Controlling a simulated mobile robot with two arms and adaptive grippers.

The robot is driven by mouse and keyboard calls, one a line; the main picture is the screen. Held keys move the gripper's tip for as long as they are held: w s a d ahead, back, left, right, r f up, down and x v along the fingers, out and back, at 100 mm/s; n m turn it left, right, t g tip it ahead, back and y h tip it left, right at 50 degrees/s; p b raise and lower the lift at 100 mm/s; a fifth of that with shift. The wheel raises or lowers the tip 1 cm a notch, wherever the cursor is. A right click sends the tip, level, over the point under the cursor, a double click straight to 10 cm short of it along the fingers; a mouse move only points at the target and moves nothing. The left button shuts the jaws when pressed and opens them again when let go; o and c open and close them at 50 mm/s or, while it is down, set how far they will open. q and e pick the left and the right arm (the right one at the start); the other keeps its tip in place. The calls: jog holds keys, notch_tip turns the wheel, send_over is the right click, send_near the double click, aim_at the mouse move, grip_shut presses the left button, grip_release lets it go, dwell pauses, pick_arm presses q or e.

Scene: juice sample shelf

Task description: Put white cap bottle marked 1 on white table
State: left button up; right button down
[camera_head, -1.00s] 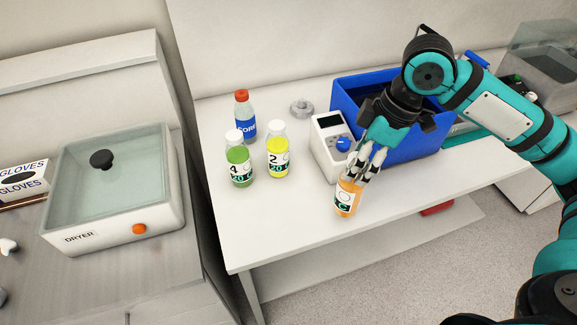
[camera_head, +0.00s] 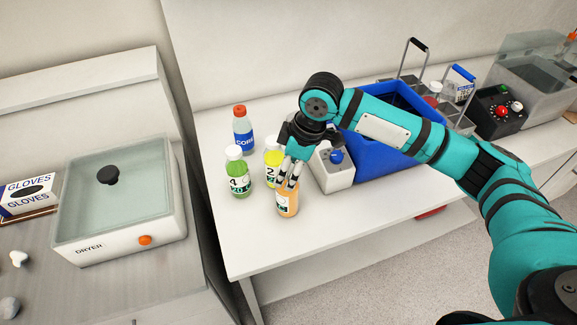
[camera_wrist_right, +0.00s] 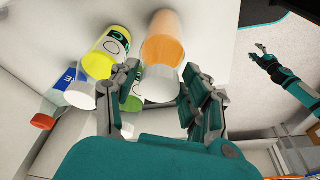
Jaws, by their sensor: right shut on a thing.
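An orange bottle (camera_head: 288,205) is over the front part of the white table (camera_head: 340,222), right of the green bottle. Its number is not readable. My right gripper (camera_head: 288,183) is shut on its top from above. In the right wrist view, the orange bottle (camera_wrist_right: 173,42) has its white cap (camera_wrist_right: 160,84) between the fingers. It looks upright in the head view; I cannot tell whether its base touches the table. My left gripper (camera_wrist_right: 263,53) shows small in the right wrist view, away from the bottles, its fingers spread and empty.
Close by stand a green bottle marked 4 (camera_head: 238,178), a yellow bottle marked 2 (camera_head: 271,167) and a red-capped bottle (camera_head: 243,130). A white device (camera_head: 335,176) and blue bin (camera_head: 385,160) are to the right. The table's front left is clear.

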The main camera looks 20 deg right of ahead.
jog(key=c, duration=0.6)
grip_release()
jog(key=shift+f, duration=0.1)
pick_arm(q)
jog(key=shift+s, duration=0.45)
pick_arm(e)
jog(key=shift+r, duration=0.5)
pick_arm(q)
jog(key=shift+w+f+b, duration=0.2)
jog(key=shift+f+b, duration=0.7)
pick_arm(e)
jog(key=v, duration=1.1)
jog(key=shift+r, duration=0.1)
jog(key=shift+s, duration=0.1)
